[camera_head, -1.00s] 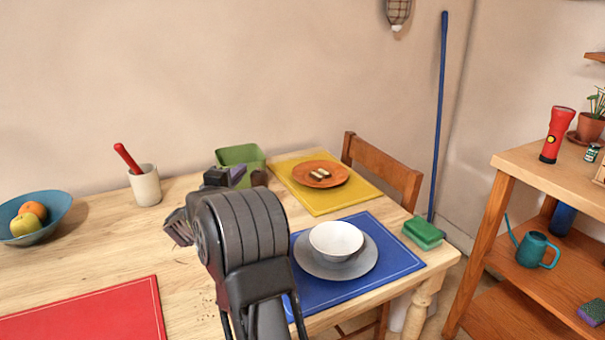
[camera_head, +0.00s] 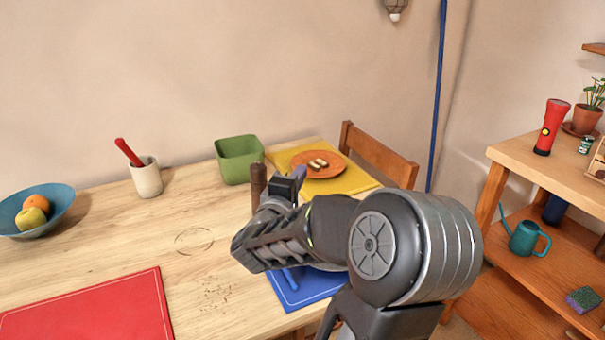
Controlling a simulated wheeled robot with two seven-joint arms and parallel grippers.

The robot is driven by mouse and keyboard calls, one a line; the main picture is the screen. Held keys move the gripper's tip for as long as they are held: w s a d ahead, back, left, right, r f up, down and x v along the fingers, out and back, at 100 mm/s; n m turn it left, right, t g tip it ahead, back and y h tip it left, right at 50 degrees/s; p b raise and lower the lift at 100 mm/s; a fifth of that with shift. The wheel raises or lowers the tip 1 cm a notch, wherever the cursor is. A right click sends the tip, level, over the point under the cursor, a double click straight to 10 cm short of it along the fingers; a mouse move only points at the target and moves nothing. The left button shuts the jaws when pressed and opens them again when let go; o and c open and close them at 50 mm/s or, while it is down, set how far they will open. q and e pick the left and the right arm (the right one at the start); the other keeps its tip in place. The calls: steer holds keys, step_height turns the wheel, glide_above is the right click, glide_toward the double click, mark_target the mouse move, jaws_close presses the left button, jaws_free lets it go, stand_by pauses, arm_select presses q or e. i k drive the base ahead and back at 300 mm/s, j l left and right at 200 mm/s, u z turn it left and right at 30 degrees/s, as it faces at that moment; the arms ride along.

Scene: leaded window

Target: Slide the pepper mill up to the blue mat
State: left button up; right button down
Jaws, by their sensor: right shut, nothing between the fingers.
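The pepper mill (camera_head: 258,184) is a dark brown upright cylinder on the wooden table, in front of the green bin. Its lower part is hidden behind my right gripper. The blue mat (camera_head: 308,290) lies at the table's right front, and my right arm covers most of it. My left gripper is not in view.
A green bin (camera_head: 239,160) and a yellow mat (camera_head: 353,182) with an orange plate (camera_head: 320,165) are behind the mill. A cup (camera_head: 146,178), a blue fruit bowl (camera_head: 60,205) and a red mat (camera_head: 90,308) are to the left. Bare table lies left of the gripper.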

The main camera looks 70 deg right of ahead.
mark_target(258, 170)
steer(key=k+j, duration=0.2)
steer(key=k, duration=0.3)
steer(key=k+j, duration=0.25)
steer(key=k, duration=0.2)
